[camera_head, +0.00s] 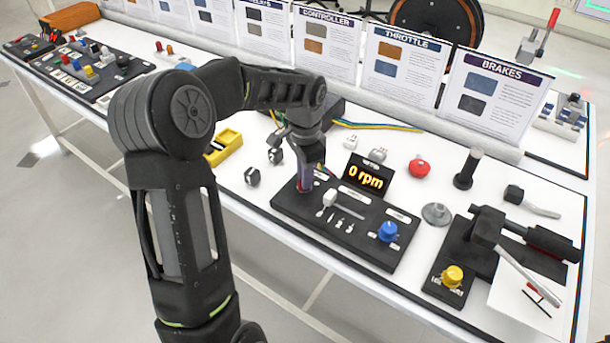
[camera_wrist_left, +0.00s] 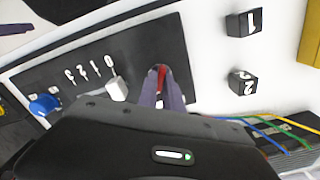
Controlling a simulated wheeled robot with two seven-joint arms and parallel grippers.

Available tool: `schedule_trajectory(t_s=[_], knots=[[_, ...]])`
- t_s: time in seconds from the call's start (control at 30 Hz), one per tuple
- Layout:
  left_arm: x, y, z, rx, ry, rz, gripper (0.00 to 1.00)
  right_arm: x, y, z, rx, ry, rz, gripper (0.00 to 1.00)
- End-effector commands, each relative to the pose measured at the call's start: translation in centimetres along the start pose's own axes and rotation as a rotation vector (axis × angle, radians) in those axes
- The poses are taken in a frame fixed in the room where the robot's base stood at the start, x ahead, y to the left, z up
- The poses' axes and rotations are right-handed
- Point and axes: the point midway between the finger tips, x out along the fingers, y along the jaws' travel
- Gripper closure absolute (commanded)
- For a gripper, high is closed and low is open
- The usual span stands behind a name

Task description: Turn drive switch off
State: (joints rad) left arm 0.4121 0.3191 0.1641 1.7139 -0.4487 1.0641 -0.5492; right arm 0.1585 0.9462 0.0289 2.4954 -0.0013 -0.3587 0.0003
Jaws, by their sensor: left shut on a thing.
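The black control panel (camera_head: 345,224) lies on the white table, with a lever switch (camera_head: 329,198) and a blue knob (camera_head: 388,231). My left gripper (camera_head: 305,180) points down at the panel's left end, and its fingers are shut on a small red switch. In the left wrist view the red switch (camera_wrist_left: 161,74) shows between the fingertips; most of it is hidden, so its position cannot be told. The lever switch (camera_wrist_left: 116,88) stands beside the fingers, near the marks 0 to 3. A display (camera_head: 367,176) behind the panel reads "0 rpm". My right gripper is not in view.
To the right stand a grey round button (camera_head: 436,214), a black upright handle (camera_head: 468,168) and a black lever unit with a yellow knob (camera_head: 453,276). A red button (camera_head: 419,167) lies behind. Numbered black cubes (camera_wrist_left: 241,82) and a yellow tray (camera_head: 222,147) lie left of the panel.

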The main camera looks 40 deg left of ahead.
Motion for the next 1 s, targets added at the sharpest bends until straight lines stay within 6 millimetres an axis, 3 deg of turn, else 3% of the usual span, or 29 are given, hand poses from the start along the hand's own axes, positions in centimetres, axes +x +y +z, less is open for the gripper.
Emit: schedule_trajectory(t_s=[0.47,1.0], knots=[[-0.04,-0.04,-0.02,-0.073,0.000,-0.002,1.00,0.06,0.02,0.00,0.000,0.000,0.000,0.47],[-0.08,-0.07,-0.02,-0.488,0.001,-0.001,1.00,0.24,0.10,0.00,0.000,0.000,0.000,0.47]])
